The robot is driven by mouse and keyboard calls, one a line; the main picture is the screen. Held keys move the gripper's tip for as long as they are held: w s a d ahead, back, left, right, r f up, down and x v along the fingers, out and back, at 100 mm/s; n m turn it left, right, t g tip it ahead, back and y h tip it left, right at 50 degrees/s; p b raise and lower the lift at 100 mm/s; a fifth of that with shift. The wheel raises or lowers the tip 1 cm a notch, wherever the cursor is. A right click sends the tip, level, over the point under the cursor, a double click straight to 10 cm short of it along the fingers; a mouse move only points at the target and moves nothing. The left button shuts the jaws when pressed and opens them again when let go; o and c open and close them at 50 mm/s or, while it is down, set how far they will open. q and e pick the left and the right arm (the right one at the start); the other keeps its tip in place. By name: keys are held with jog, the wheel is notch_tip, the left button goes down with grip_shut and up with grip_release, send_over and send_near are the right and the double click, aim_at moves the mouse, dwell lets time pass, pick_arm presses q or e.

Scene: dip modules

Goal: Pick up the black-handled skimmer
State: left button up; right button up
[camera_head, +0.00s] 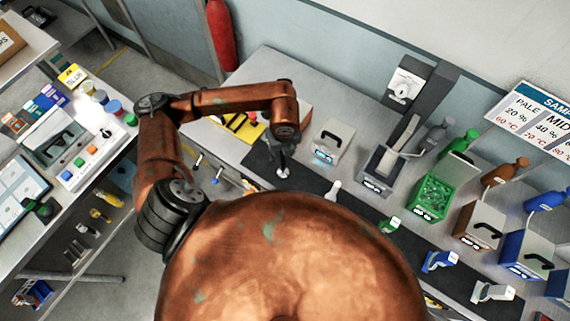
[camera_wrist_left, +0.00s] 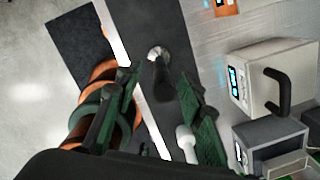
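The black-handled skimmer shows in the wrist view as a dark handle (camera_wrist_left: 161,86) with a pale, shiny round end on the dark mat strip. In the head view its light end (camera_head: 283,172) shows just below my left gripper (camera_head: 282,156), and the gripper largely hides the rest. In the wrist view my left gripper (camera_wrist_left: 158,78) is open, with one green-padded finger on each side of the handle. No contact shows, and I cannot tell how far the fingertips are above the handle. My right gripper is not in view.
A white-handled tool (camera_head: 333,190) lies close to the right on the mat (camera_head: 312,184). A white box with a black handle (camera_head: 333,141) stands behind. Green (camera_head: 433,195) and blue boxes follow rightward. A yellow-black item (camera_head: 243,127) lies left of the arm.

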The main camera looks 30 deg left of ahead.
aim_at(282, 161)
pick_arm(q)
jog(key=shift+w+a+f, duration=0.1)
jog(key=shift+a+f, duration=0.1)
jog(key=shift+f, duration=0.2)
jog(key=f, duration=0.2)
jog(key=f+p, duration=0.1)
jog(key=f, duration=0.1)
jog(key=f+p, duration=0.1)
jog(key=f, duration=0.1)
jog(key=shift+w+d, duration=0.1)
jog(key=shift+w, duration=0.15)
jog(key=shift+f, duration=0.4)
jog(key=shift+c, duration=0.2)
jog(key=c, duration=0.5)
grip_shut()
